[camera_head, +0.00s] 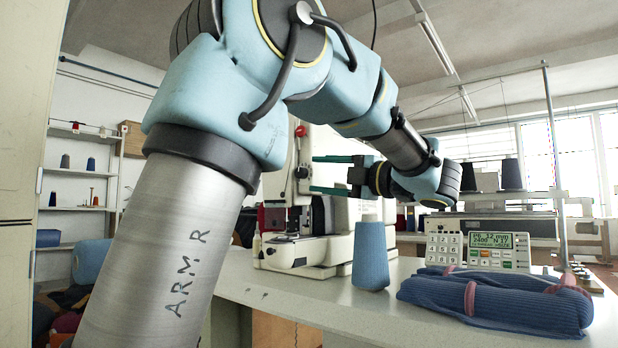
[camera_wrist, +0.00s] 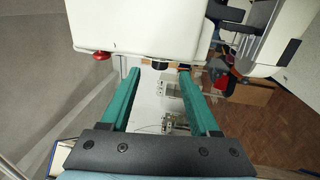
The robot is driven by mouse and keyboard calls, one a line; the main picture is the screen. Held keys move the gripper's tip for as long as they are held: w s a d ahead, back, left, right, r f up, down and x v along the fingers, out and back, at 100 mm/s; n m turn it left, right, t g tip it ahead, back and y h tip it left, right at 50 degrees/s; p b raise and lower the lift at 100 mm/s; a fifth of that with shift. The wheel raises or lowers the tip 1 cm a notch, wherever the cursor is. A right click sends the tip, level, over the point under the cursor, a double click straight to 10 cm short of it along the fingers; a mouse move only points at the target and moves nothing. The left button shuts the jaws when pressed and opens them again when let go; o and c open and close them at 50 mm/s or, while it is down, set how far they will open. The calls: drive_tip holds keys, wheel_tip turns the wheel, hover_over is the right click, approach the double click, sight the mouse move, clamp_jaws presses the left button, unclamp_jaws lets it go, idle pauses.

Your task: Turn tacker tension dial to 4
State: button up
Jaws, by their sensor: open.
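The white tacker (camera_head: 340,245) stands on the table behind my arm, partly hidden by it. In the wrist view its white head (camera_wrist: 140,25) fills the top. A small dark knob (camera_wrist: 160,66) projects from the head's edge, between my fingertips in the picture; it may be the tension dial. I cannot read any number on it or tell if it touches the fingers. A red knob (camera_wrist: 101,57) sits to its left and also shows in the head view (camera_head: 300,131). My gripper (camera_head: 312,174) has two green fingers spread apart beside the machine, and it is empty (camera_wrist: 160,73).
A blue thread cone (camera_head: 371,262) stands on the table (camera_head: 290,300) in front of the tacker. A tied blue knit bundle (camera_head: 490,298) lies at the right. A keypad (camera_head: 444,248) and a display box (camera_head: 490,246) stand behind it. Shelves (camera_head: 80,170) are at the left.

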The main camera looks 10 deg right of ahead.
sight(304, 173)
drive_tip(key=shift+x, duration=1.9)
drive_tip(key=shift+c, duration=0.4)
drive_tip(key=shift+f, duration=0.1)
clamp_jaws()
